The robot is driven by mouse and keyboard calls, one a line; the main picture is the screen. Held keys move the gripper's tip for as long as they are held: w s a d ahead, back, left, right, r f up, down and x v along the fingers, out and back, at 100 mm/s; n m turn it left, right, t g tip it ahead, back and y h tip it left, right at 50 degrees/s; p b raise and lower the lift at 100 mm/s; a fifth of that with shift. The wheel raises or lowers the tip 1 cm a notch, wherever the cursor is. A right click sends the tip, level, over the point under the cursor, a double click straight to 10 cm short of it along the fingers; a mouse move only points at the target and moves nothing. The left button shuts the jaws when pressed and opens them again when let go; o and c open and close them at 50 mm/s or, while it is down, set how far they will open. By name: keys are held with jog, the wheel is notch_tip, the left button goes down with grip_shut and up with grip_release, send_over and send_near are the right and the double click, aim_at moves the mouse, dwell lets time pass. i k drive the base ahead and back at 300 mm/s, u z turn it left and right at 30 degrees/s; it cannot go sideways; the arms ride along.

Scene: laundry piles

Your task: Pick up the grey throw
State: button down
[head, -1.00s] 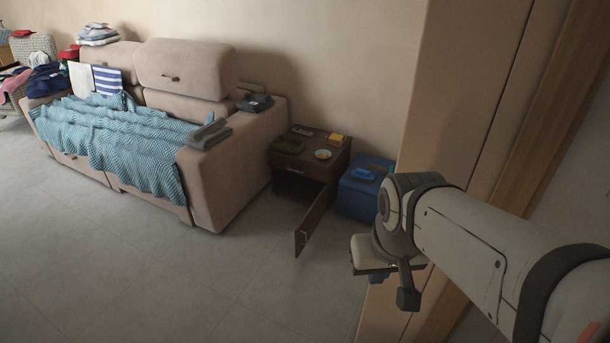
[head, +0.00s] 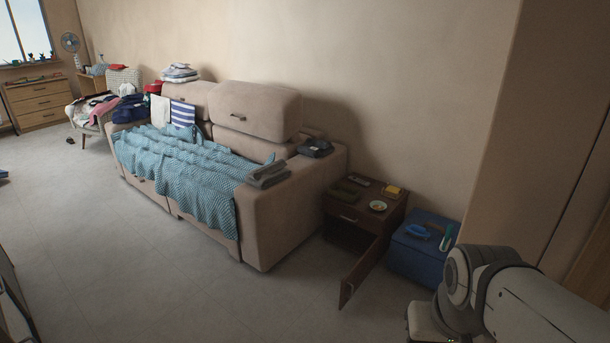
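A folded grey cloth, which looks like the grey throw (head: 267,174), lies on the near end of the sofa's right armrest. A darker folded cloth (head: 315,148) lies farther back on the same armrest. My arm comes in at the lower right, well apart from the sofa. The fingers of my gripper are below the picture's bottom edge, so their state is hidden.
The beige sofa (head: 275,233) carries a teal patterned blanket (head: 190,175). A brown side table (head: 340,214) has its door (head: 360,272) swung out into the floor space. A blue box (head: 420,262) stands beside it. The floor (head: 190,285) before the sofa is clear.

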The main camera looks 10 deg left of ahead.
aim_at(263, 177)
jog(key=u, duration=1.65)
jog(key=i, duration=4.3)
jog(key=z, duration=2.4)
